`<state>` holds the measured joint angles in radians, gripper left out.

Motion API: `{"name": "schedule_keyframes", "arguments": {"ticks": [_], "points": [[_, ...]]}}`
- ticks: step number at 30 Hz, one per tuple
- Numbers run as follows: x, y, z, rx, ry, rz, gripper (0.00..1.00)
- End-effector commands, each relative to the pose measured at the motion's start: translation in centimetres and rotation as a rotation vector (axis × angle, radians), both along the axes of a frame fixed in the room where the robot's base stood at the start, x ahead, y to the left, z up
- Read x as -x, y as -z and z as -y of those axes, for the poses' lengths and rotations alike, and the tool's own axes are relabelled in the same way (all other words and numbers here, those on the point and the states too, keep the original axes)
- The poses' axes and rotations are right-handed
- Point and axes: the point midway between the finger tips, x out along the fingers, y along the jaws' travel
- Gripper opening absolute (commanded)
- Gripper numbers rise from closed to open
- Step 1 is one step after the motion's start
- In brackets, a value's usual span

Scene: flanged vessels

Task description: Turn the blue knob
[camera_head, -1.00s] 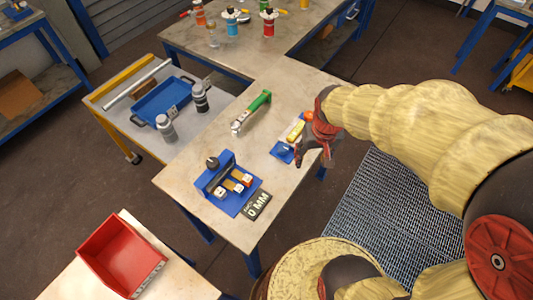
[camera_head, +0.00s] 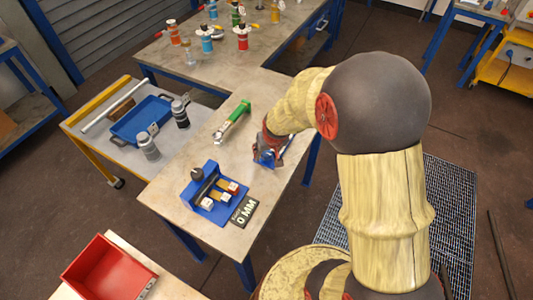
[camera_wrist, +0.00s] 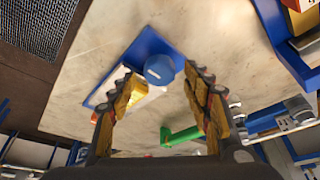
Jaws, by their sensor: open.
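The blue knob (camera_wrist: 159,69) is round with a white line on its top. It stands on a blue base plate (camera_wrist: 146,43) in the wrist view, beside a white and yellow piece (camera_wrist: 131,90). My gripper (camera_wrist: 163,77) is open, its fingers to either side of the knob in the picture; I cannot tell whether they touch it. The left finger partly covers the yellow piece. In the head view my gripper (camera_head: 270,148) is low over the right side of the table, and the knob cannot be made out there.
A green-handled tool (camera_head: 234,120) lies left of my gripper on the table (camera_head: 185,165). A blue fixture with blocks (camera_head: 213,192) and a "0 MM" display (camera_head: 244,212) are nearer the front. A red bin (camera_head: 105,272) stands front left. A cart (camera_head: 85,128) stands at left.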

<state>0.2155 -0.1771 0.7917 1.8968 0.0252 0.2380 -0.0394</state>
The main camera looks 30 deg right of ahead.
Motion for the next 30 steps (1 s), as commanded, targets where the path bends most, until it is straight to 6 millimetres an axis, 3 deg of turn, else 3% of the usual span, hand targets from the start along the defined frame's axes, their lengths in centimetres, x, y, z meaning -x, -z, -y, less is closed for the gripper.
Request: {"name": "schedule_keyframes", "arguments": {"ticks": [4, 13, 30], "points": [[-0.43, 1.09, 0.08, 0.0, 0.0, 0.0, 0.49], [-0.53, 1.23, 0.1, 0.0, 0.0, 0.001, 0.49], [-0.52, 1.21, 0.11, 0.0, 0.0, 0.0, 0.17]]}}
